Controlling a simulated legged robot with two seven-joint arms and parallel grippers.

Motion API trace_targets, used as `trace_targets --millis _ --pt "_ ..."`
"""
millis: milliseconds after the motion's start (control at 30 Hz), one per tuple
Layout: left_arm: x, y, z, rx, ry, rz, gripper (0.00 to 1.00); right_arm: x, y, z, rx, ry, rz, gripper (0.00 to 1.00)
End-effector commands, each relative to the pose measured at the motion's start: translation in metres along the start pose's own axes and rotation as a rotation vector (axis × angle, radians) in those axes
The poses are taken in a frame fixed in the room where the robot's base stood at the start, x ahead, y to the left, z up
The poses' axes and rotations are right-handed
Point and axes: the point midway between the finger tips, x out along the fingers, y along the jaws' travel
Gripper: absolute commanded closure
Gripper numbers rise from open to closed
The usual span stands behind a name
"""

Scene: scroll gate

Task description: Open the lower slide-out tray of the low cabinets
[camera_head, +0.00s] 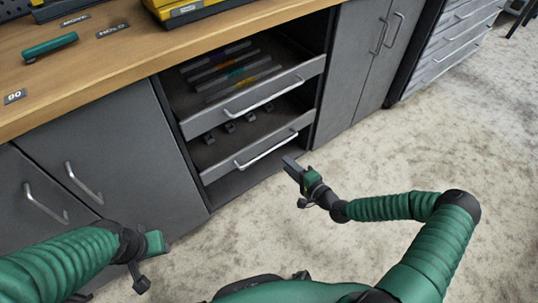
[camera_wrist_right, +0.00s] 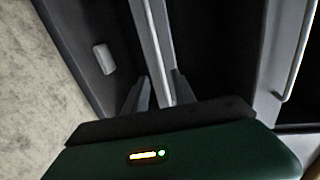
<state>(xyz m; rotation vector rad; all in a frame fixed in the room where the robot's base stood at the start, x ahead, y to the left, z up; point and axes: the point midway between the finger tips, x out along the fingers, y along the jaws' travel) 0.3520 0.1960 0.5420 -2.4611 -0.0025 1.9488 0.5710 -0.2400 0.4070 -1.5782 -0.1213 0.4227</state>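The lower slide-out tray (camera_head: 225,166) is a grey tray with a silver bar handle (camera_head: 267,151) on its front, low in the open cabinet bay. It stands out little, if at all, from the bay. Above it is the upper tray (camera_head: 206,120) with its own bar handle. My right gripper (camera_head: 290,164) is just in front of the lower handle's right end. In the right wrist view its two fingers (camera_wrist_right: 160,92) are apart, with the lower handle (camera_wrist_right: 158,45) running between them; contact is unclear. My left gripper (camera_head: 145,268) is at lower left, its fingertips unclear.
Closed grey doors (camera_head: 135,145) with bar handles flank the bay on the left, and more doors (camera_head: 362,65) on the right. A wooden worktop (camera_head: 120,75) overhangs above. Grey drawers (camera_head: 452,40) stand farther right. The floor (camera_head: 430,140) in front is clear.

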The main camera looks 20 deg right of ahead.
Motion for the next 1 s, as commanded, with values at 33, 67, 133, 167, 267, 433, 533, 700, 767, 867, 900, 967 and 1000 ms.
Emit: trace_targets --millis 33,67,133,167,267,433,533,700,767,867,900,967,1000 --pt "0.011 0.000 0.003 0.000 0.000 0.000 0.64 0.015 0.006 0.002 -0.002 -0.004 -0.001 0.68" --pt "0.014 0.000 0.004 0.000 -0.001 0.000 0.64 0.023 0.007 0.002 -0.003 -0.004 0.000 0.68" --pt "0.022 0.000 0.005 0.000 -0.001 0.000 0.64 0.041 0.007 0.002 -0.003 -0.004 0.001 0.68" --pt "0.025 0.000 0.006 0.000 -0.001 0.000 0.64 0.050 0.007 0.002 -0.004 -0.004 0.001 0.68" --pt "0.035 0.000 0.009 0.000 -0.001 0.000 0.64 0.074 0.007 0.002 -0.003 -0.004 0.002 0.68" --pt "0.045 0.000 0.011 0.000 -0.001 0.000 0.64 0.103 0.005 0.002 -0.003 -0.003 0.003 0.68" --pt "0.047 0.000 0.011 0.000 -0.001 0.000 0.64 0.110 0.003 0.001 -0.001 -0.002 0.003 0.68" --pt "0.046 0.000 0.011 0.000 -0.001 0.000 0.64 0.112 0.001 0.002 -0.001 -0.003 0.003 0.68" --pt "0.046 0.000 0.011 0.000 -0.001 0.000 0.64 0.112 0.001 0.002 -0.001 -0.002 0.003 0.68" --pt "0.046 0.000 0.011 0.000 -0.001 0.000 0.64 0.112 0.001 0.001 -0.001 -0.002 0.003 0.76" --pt "0.046 0.000 0.011 0.000 -0.001 0.000 0.64 0.112 0.001 0.001 -0.001 -0.002 0.003 0.81" --pt "0.046 0.000 0.011 0.000 -0.001 0.000 0.64 0.112 0.001 0.001 -0.001 -0.002 0.003 0.89" --pt "0.046 0.000 0.011 0.000 -0.001 0.000 0.64 0.112 0.001 0.001 -0.001 -0.002 0.003 0.94"
